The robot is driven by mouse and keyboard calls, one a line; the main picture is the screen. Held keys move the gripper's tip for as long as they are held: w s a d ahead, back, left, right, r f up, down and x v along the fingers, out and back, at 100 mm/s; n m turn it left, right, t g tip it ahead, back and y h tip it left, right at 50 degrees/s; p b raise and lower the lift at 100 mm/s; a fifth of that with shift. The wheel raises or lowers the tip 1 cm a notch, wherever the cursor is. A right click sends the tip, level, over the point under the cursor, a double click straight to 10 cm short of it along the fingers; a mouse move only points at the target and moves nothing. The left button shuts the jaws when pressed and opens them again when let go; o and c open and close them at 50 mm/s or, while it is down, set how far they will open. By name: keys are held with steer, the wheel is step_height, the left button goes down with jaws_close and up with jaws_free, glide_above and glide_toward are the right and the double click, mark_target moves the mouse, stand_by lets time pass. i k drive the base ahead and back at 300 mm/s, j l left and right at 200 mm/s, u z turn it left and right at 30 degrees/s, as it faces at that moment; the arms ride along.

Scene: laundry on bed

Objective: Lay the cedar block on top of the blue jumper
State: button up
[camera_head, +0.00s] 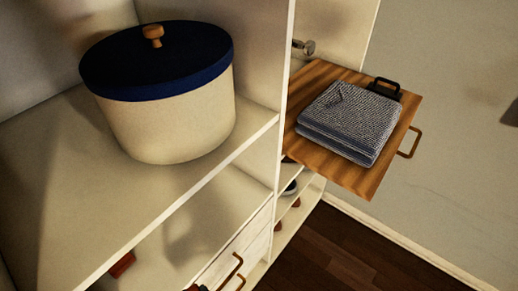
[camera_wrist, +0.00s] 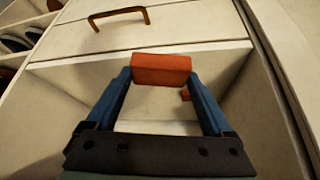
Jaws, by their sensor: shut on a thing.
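My gripper (camera_wrist: 160,80), with blue fingers, is shut on a reddish-orange block (camera_wrist: 162,67), seen in the wrist view in front of an open shelf compartment. The block spans between the two fingertips. I take it to be the cedar block. The blue jumper (camera_head: 350,120) is a folded, blue-grey knitted stack in the head view. It lies on a wooden pull-out board (camera_head: 385,178) at the right, with nothing on top except a small fold or mark. My gripper is not clearly visible in the head view.
A cream tub (camera_head: 170,125) with a navy lid (camera_head: 155,62) stands on the upper shelf. A small reddish piece (camera_head: 122,264) sits on the lower shelf; a similar one (camera_wrist: 186,95) shows in the wrist view. An upright cabinet panel (camera_head: 284,110) separates the shelves from the board.

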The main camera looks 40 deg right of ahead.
mark_target(354, 108)
steer(key=l+z, duration=0.3)
steer(key=l, duration=0.7)
steer(key=l+z, duration=0.3)
steer(key=l, duration=0.75)
